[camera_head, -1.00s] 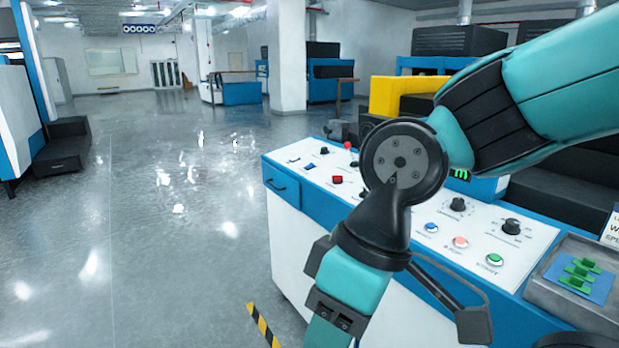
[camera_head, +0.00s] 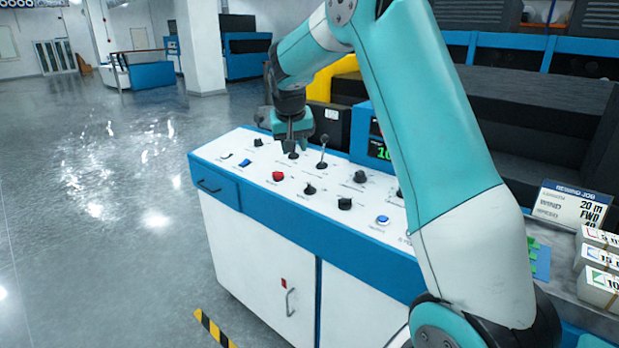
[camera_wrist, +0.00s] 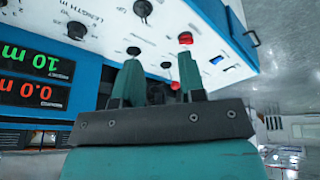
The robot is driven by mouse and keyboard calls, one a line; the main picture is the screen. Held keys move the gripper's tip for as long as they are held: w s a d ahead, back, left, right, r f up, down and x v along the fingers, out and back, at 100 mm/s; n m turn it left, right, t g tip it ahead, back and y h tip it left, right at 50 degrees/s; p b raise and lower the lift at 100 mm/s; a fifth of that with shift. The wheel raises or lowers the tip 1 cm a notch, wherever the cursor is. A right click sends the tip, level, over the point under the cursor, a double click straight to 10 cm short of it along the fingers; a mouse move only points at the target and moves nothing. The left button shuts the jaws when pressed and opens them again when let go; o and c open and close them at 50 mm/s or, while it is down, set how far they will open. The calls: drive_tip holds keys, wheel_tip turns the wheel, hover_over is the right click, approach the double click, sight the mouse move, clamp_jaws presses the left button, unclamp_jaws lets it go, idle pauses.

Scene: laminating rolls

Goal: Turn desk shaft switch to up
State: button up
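The slanted white control panel (camera_head: 225,157) of the blue-trimmed desk carries several knobs, buttons and levers. My gripper (camera_head: 292,147) points down at the panel's back row, over a black switch base (camera_head: 293,156). In the wrist view, my gripper's two teal fingers (camera_wrist: 158,78) are apart. A black base (camera_wrist: 165,66) and a small dark red tip (camera_wrist: 175,85) show between them; contact cannot be told.
Near my gripper are a black knob (camera_head: 258,142), a red control (camera_head: 278,176) and a blue switch (camera_head: 244,162). Digital displays (camera_wrist: 36,78) stand behind the panel. A job sign (camera_head: 572,208) and white boxes (camera_head: 598,285) are at right. The floor left is clear.

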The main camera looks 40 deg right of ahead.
sight(310, 185)
drive_tip(key=shift+m+h, duration=0.3)
drive_tip(key=shift+m, duration=0.3)
drive_tip(key=d+p+x, duration=0.1)
drive_tip(key=x, duration=0.5)
drive_tip(key=d+p+x, duration=0.1)
drive_tip(key=x, duration=0.5)
drive_tip(key=d+r+p+x, duration=0.1)
drive_tip(key=x, duration=0.6)
drive_tip(key=shift+d+p, duration=0.15)
drive_tip(key=shift+p, duration=0.15)
drive_tip(key=shift+s, duration=0.1)
clamp_jaws()
